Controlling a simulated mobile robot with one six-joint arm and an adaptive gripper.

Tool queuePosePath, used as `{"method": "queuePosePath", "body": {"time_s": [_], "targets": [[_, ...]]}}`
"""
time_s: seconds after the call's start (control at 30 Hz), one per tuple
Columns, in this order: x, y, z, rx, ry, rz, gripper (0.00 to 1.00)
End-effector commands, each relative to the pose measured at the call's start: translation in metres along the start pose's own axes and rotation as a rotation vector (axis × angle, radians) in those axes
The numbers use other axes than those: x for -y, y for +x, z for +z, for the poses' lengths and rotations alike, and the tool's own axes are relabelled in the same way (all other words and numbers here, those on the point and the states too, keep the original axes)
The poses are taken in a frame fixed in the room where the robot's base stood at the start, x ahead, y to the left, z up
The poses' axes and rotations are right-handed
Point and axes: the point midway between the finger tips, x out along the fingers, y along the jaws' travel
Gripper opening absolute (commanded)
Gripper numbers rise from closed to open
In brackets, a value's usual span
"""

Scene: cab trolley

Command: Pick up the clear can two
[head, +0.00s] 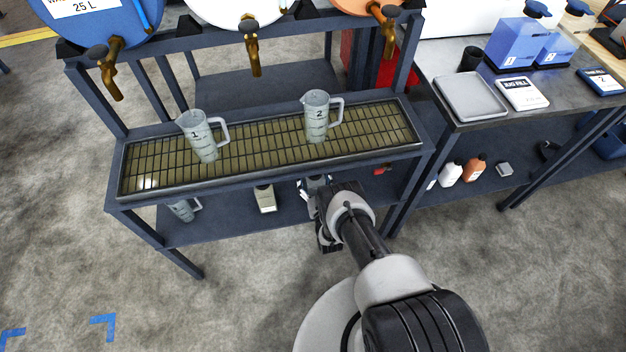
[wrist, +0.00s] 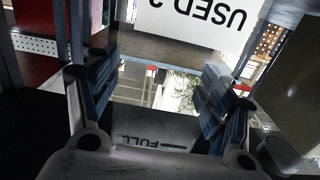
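A clear jug marked 2 (head: 316,118) stands upright on the grated tray (head: 262,142), its handle to the right. A similar clear jug marked 1 (head: 202,138) stands on the left part of the grate. My gripper (head: 316,184) is at the rack's front, just below the tray's front edge in the head view, partly hidden by my arm. In the wrist view my gripper (wrist: 158,100) is open, its dark fingers well apart. A dark grey surface with the word FULL (wrist: 155,140) shows low between them; I cannot tell what it belongs to.
Brass taps (head: 254,58) hang above the grate from drums. The lower shelf holds a pale container (head: 265,198) and another clear jug (head: 184,209). A side bench (head: 455,118) stands right. A white USED 2 sign (wrist: 200,18) appears upside down.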

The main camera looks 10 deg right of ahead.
Motion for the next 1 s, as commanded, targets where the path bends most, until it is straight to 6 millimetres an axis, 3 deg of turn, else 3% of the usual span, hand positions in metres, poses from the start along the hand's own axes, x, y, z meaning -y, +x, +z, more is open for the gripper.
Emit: {"method": "queuePosePath", "body": {"time_s": [0.87, 1.0], "targets": [[0.0000, 0.0003, -0.0002, 0.000, 0.000, 0.000, 0.12], [0.0000, 0.0006, -0.0006, -0.001, 0.000, 0.000, 0.12]]}}
